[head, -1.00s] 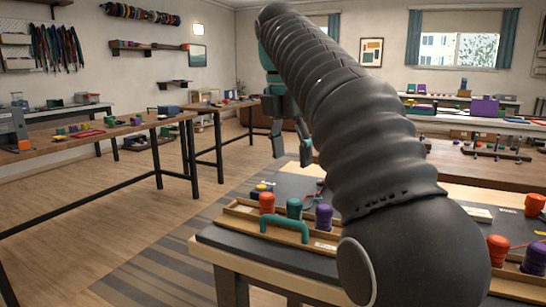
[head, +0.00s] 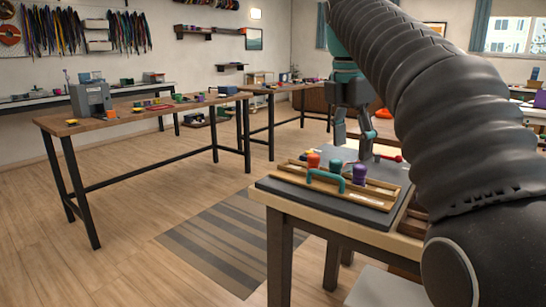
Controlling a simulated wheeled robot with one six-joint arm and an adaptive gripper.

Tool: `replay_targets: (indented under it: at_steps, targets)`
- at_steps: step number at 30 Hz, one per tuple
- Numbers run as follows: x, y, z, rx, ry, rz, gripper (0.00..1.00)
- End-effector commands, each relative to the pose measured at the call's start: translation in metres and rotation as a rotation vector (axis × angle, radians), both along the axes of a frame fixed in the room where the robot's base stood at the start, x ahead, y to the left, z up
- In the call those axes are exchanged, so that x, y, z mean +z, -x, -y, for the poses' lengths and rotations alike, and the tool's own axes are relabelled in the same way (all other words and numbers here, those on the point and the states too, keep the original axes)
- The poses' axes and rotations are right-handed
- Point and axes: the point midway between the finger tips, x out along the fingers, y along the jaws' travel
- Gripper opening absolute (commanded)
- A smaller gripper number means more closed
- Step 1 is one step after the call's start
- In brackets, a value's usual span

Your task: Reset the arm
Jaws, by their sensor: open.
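My arm crosses the right side of the head view. My gripper (head: 354,142) hangs from its teal wrist, pointing down, with its fingers apart and nothing seen between them. It appears above or behind the tray on the near table; the exact gap is hard to tell. The wooden tray (head: 378,203) holds an orange spool (head: 313,160), a teal spool (head: 336,167) and a purple spool (head: 359,174). A teal handle (head: 326,179) arches at the tray's front. My arm hides the right part of this table.
The near table has a dark mat (head: 290,191) and a front corner close to me. A long workbench (head: 130,114) stands at the left with a grey machine (head: 91,99) on it. The wooden floor between, with a striped rug (head: 225,238), is clear.

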Motion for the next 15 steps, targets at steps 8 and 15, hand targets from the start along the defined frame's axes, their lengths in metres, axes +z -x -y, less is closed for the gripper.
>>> replay_targets:
  at_steps: [8,15]
  targets:
    - [-0.014,0.02,0.005,-0.202,-0.038,0.067,0.65]
    - [-0.044,0.052,0.008,-0.506,-0.115,0.159,0.65]
